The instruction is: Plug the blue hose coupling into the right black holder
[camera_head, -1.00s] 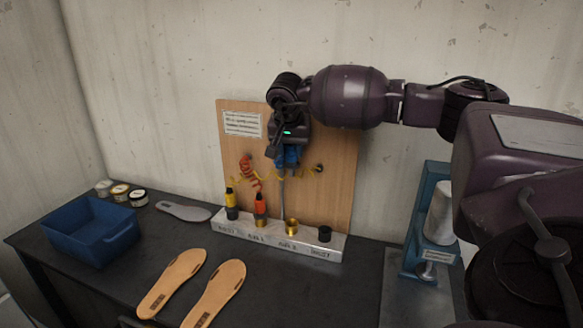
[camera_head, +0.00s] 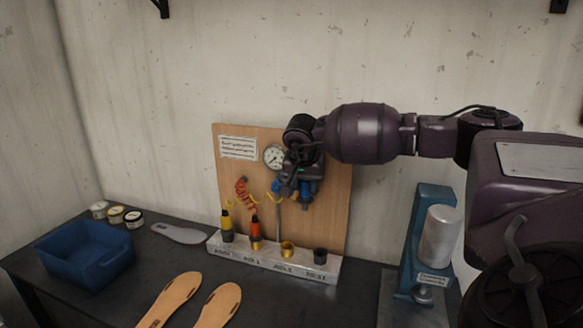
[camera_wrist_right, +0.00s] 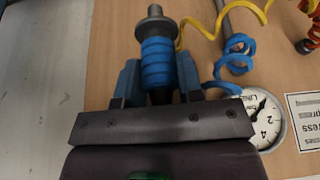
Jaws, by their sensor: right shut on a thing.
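The blue hose coupling (camera_wrist_right: 157,62) is held in my right gripper (camera_wrist_right: 158,85); its grey metal tip points away from the palm in the right wrist view. In the head view my right gripper (camera_head: 305,188) is shut on the coupling, which hangs tip down above the right black holder (camera_head: 320,256). A clear gap separates them. That holder is an empty black cup at the right end of the pale block (camera_head: 275,263). The left black holder (camera_head: 228,237) carries a yellow-and-black coupling (camera_head: 226,220). My left gripper is not in view.
An orange coupling (camera_head: 255,228) stands in one brass holder; another brass holder (camera_head: 287,247) is empty. The wooden board (camera_head: 335,215) with a gauge (camera_head: 274,157) stands close behind. A blue press (camera_head: 432,205) stands right. A blue bin (camera_head: 75,262) and insoles (camera_head: 170,298) lie left.

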